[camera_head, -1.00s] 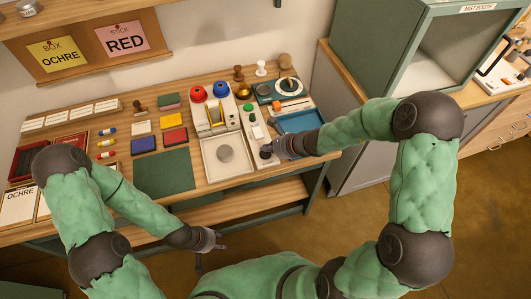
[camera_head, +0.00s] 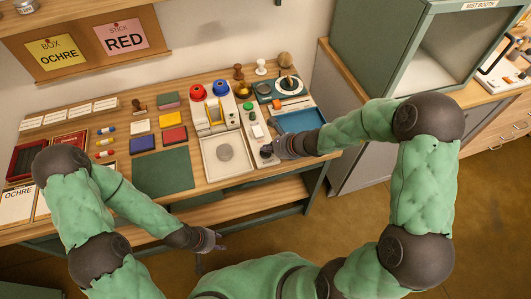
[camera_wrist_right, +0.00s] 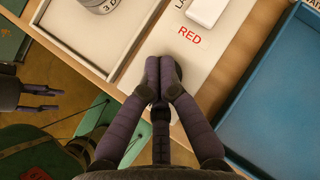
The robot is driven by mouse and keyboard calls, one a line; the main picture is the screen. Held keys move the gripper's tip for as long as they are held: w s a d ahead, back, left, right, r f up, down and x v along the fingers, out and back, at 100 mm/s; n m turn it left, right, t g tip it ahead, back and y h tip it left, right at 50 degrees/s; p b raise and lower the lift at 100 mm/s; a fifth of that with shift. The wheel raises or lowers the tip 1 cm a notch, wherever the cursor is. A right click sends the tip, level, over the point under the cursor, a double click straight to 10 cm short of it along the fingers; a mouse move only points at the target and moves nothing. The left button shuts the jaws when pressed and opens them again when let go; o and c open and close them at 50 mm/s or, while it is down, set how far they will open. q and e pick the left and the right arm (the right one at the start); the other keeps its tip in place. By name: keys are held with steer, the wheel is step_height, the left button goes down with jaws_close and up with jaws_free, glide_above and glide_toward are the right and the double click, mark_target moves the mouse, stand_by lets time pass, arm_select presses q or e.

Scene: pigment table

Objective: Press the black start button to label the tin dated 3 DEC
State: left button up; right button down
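A grey tin (camera_head: 225,152) stands in a pale square tray (camera_head: 238,170) on the table. In the right wrist view the tin (camera_wrist_right: 100,4) is cut off by the top edge, and part of a date starting with 3 D shows. My right gripper (camera_wrist_right: 163,62) is shut and empty, its fingertips together over the pale device panel just below a red RED label (camera_wrist_right: 193,37). In the head view a small black part (camera_head: 266,151), apparently the start button, is at the tips of my right gripper (camera_head: 274,149); contact cannot be told. My left gripper (camera_head: 215,241) is open and empty before the table.
A blue tray (camera_head: 300,121) lies right of the panel, close to my right gripper. A white block (camera_wrist_right: 207,10) sits beyond the RED label. Red and blue round pieces (camera_head: 209,90) stand behind the tin's tray. A green mat (camera_head: 162,174) lies bare to the left.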

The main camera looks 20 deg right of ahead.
steer(key=shift+f+b, duration=0.5)
stand_by(1.0)
stand_by(0.3)
steer(key=shift+r+p, duration=0.75)
steer(key=shift+r, duration=0.15)
steer(key=shift+r+p, duration=2.1)
steer(key=shift+r, duration=0.5)
steer(key=shift+f, duration=0.1)
